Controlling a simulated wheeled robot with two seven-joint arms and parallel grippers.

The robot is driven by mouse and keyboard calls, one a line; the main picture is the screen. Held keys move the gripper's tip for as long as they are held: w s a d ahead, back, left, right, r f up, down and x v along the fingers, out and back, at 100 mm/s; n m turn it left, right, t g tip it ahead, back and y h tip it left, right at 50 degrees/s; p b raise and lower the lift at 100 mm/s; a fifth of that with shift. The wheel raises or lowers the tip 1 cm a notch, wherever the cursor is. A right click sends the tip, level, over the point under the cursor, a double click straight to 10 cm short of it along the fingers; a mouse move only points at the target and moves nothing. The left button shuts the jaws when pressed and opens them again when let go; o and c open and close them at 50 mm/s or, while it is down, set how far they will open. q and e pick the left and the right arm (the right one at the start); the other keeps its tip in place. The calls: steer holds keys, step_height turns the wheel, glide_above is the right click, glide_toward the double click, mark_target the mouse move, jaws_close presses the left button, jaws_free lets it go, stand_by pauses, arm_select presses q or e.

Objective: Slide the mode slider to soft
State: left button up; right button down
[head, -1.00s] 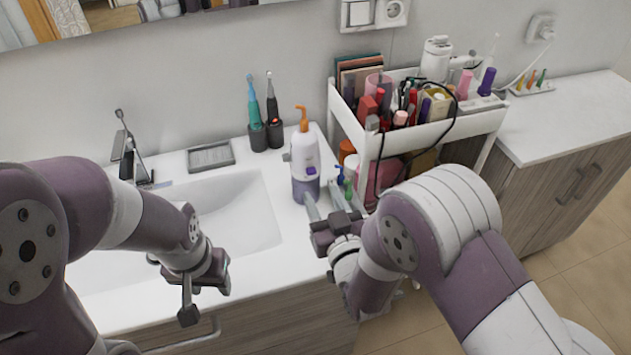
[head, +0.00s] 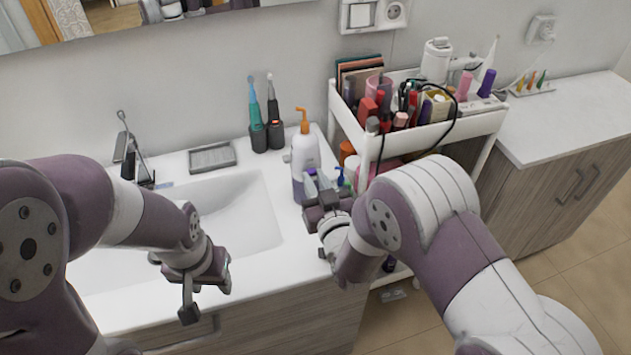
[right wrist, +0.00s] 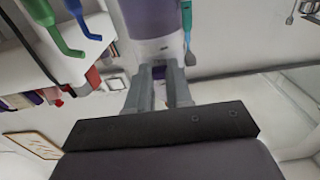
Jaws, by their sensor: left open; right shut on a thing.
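A white bottle-shaped device (head: 305,150) with a purple lower part and an orange top stands upright on the counter by the sink. In the head view my right gripper (head: 313,182) is at the device's front, shut on that knob. The slider's track and any mode marks are hidden or too small to read. My left gripper (head: 207,294) is open and empty over the front of the sink, apart from the device.
Two electric toothbrushes (head: 265,130) and a grey soap dish (head: 212,157) stand behind the sink (head: 245,205). A white cart (head: 425,135) full of cosmetics is close on the right. A blue-topped item (head: 340,177) is just right of the device.

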arm_select(q)
steer(key=shift+r, duration=0.35)
arm_select(e)
steer(key=shift+r, duration=0.9)
arm_select(q)
steer(key=shift+f, duration=0.1)
arm_select(e)
steer(key=c, duration=1)
jaws_free()
arm_select(q)
steer(key=shift+f+b, duration=0.7)
steer(key=shift+f, duration=0.2)
arm_select(e)
steer(key=v, duration=1.2)
steer(key=shift+s, duration=0.35)
steer(key=shift+d, duration=0.1)
